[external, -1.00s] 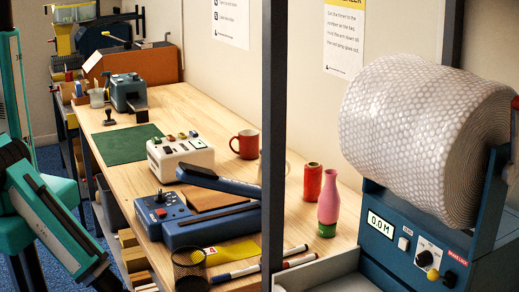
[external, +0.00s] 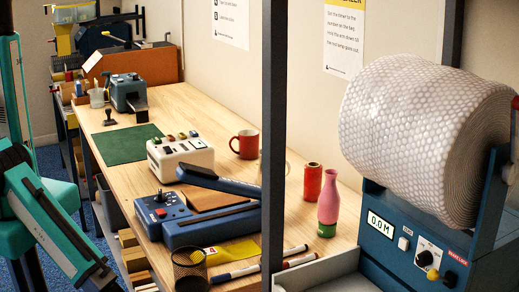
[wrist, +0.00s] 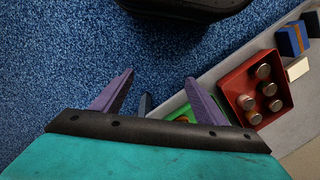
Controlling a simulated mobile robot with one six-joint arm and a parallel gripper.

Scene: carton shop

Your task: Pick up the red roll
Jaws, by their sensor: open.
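The red roll (external: 313,182) stands upright on the wooden workbench (external: 218,105), just behind a pink bottle with a green base (external: 328,203). It shows only in the external view. My gripper (wrist: 160,84) shows in the wrist view with its two purple fingers spread apart and nothing between them. It points down over the blue carpet, away from the roll. In the external view my arm is at the left, beside the bench, and its gripper end is out of frame.
A dark post (external: 273,140) stands left of the roll. A red mug (external: 245,144), blue sealer (external: 205,224), mesh cup (external: 189,268) and markers (external: 285,260) are on the bench. A bubble-wrap machine (external: 400,228) is at the right. A red tray (wrist: 272,108) holds several metal cylinders.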

